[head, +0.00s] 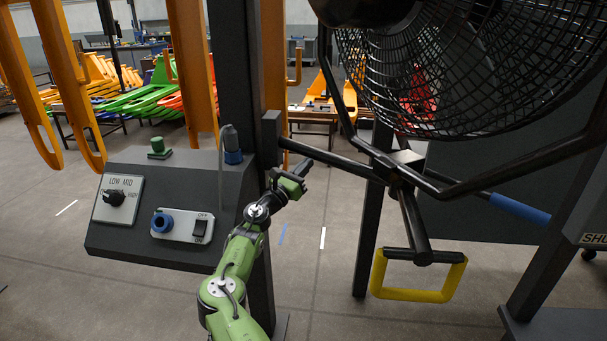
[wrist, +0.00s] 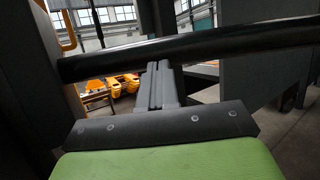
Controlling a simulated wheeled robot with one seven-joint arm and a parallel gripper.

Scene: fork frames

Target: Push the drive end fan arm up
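A black fan arm (head: 335,158) runs from the dark upright post to a hub (head: 403,172) below the caged fan (head: 470,65). Beyond the hub a bar continues right to a blue grip (head: 520,208). No label shows which end is the drive end. My gripper (head: 306,166) is just below the left part of the black arm, near the post. In the wrist view the same black arm (wrist: 225,44) crosses the picture, and my gripper's fingers (wrist: 160,68) stand together, empty, at its lower edge. I cannot tell whether they touch it.
A control box (head: 175,180) with a knob, switch and green button is left of my arm, beside the post (head: 238,70). A yellow loop handle (head: 418,295) hangs under the hub. Orange frames (head: 195,75) stand behind.

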